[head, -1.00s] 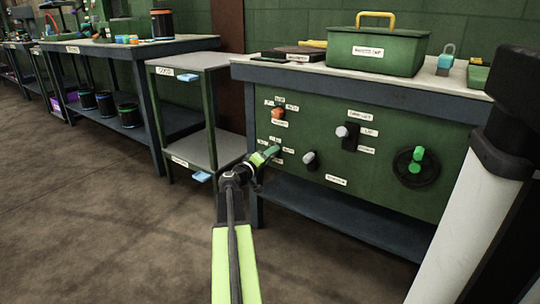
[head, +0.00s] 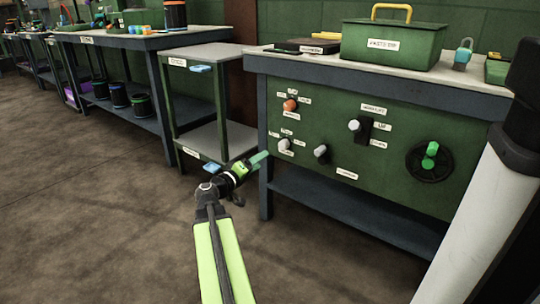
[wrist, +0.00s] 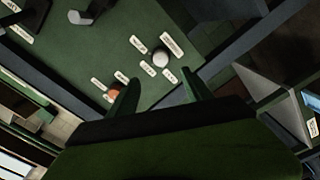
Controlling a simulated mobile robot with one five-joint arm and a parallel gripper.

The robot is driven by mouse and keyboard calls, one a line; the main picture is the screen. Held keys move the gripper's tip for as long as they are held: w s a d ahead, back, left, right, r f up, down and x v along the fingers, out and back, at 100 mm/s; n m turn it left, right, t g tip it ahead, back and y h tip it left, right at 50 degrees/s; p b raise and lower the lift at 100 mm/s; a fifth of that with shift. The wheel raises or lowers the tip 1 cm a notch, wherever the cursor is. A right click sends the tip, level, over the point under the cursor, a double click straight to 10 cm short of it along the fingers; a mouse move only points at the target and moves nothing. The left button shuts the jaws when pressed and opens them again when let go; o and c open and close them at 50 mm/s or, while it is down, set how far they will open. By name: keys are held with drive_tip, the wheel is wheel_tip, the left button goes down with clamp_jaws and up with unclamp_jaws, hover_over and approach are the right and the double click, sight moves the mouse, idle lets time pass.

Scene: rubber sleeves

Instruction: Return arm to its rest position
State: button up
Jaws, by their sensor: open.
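My lime-and-black arm reaches out from the bottom of the head view. My gripper (head: 260,159), with green fingers, is at its far end, just left of the green control panel (head: 337,117) and apart from its knobs in the picture. In the wrist view my gripper (wrist: 160,92) has two green fingers spread apart with nothing between them. A pale knob (wrist: 160,58) on the panel shows beyond the fingers, and an orange knob (wrist: 114,93) is partly hidden by the left finger. The pale knob also shows in the head view (head: 284,144).
A green toolbox (head: 392,45) stands on the bench top. A grey shelf cart (head: 211,141) is left of the bench. The floor at left is clear.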

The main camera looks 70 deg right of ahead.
drive_tip(key=v, duration=0.3)
idle(0.5)
